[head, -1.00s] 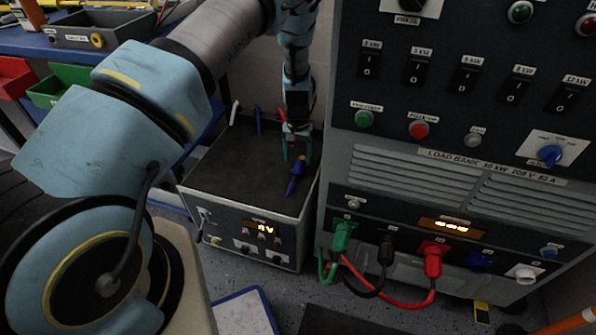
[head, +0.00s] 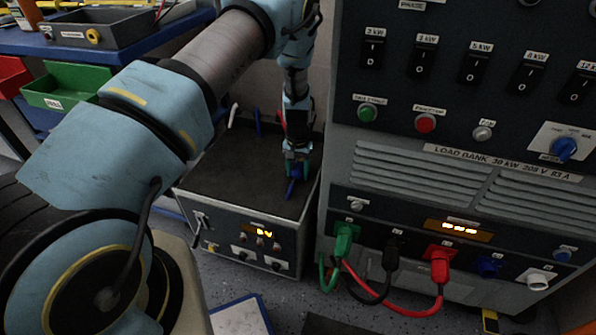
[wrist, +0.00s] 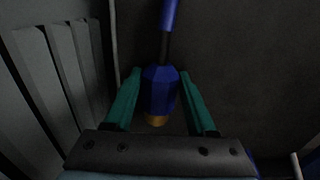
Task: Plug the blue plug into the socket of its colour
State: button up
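The blue plug (head: 292,188) is at the right part of the dark top of the transformer box (head: 235,175). My gripper (head: 296,168) is lowered over it. In the wrist view the blue plug (wrist: 161,88) lies between the two teal fingers (wrist: 160,98), with its brassy end toward the palm and a dark and blue length beyond. The fingers are open around it; whether either touches it is hard to tell. The blue socket (head: 489,265) is on the lower panel of the load bank (head: 455,190), right of the red plug (head: 438,262).
The green plug (head: 344,238), black plug (head: 391,253) and red plug sit in the lower panel with cables looping in front. A white socket (head: 538,278) is at the right. The load bank's side stands close right of my gripper. A blue shelf with bins is at the left.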

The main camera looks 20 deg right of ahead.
aim_at(298, 169)
jog(key=c, duration=0.8)
jog(key=shift+r+p, duration=1.9)
jog(key=shift+r, duration=1.1)
